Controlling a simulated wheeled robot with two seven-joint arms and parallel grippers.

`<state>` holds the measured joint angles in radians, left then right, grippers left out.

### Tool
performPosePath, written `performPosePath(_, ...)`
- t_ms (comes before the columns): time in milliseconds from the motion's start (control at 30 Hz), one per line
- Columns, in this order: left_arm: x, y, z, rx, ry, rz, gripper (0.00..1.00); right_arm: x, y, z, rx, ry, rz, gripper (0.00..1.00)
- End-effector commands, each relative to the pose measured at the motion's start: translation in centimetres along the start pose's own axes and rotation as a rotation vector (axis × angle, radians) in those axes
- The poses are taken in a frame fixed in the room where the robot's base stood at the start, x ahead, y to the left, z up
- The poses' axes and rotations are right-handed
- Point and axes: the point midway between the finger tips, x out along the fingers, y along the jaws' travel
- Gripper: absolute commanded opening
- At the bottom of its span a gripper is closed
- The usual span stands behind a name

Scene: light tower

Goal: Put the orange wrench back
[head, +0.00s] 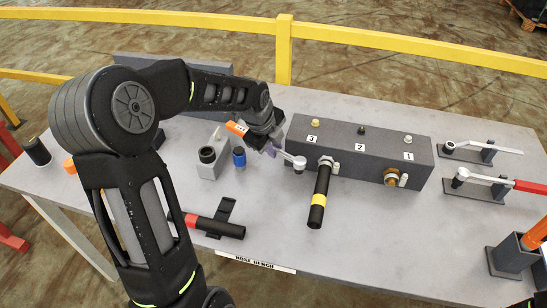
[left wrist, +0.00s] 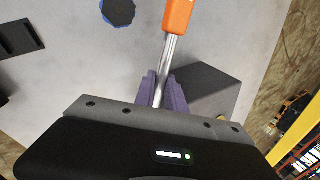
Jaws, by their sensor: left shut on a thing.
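The orange wrench has an orange handle (head: 237,128) and a silver shaft with a round socket end (head: 299,163). My left gripper (head: 270,149) is shut on its shaft above the bench, left of the port box. In the left wrist view, the purple fingers (left wrist: 161,92) close around the silver shaft, with the orange handle (left wrist: 178,15) beyond them at the top. The socket end is close to the fitting at port 3 in the head view; I cannot tell whether they touch. My right gripper is not in view.
A grey box (head: 352,150) numbered 3, 2, 1 carries a black hose (head: 319,200) with a yellow band. Two tool stands (head: 470,150) (head: 475,190) hold a grey-handled and a red-handled wrench. A dark holder (head: 514,253) with an orange piece stands at right.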

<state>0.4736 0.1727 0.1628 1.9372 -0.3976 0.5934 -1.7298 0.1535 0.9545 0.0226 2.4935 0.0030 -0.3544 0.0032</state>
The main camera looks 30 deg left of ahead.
Motion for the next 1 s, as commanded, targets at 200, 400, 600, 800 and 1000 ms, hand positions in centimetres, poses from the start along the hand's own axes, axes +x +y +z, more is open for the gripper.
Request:
performPosePath(200, -0.1, -0.1, 0.0, 0.0, -0.001, -0.002, 0.0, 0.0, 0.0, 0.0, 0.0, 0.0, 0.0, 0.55)
performPosePath(400, 1.5, 0.7, -0.1, -0.001, 0.002, 0.002, 0.0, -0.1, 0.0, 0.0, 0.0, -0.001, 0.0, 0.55)
performPosePath(600, 3.9, 1.6, -0.1, -0.001, 0.001, 0.001, 0.0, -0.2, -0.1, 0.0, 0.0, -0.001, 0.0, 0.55)
performPosePath(800, 4.1, 1.6, -0.1, 0.0, 0.0, -0.001, 0.0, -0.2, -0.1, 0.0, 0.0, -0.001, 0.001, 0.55)
performPosePath(1000, 4.2, 1.7, -0.1, 0.0, 0.001, 0.001, 0.27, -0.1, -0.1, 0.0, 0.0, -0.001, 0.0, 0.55)
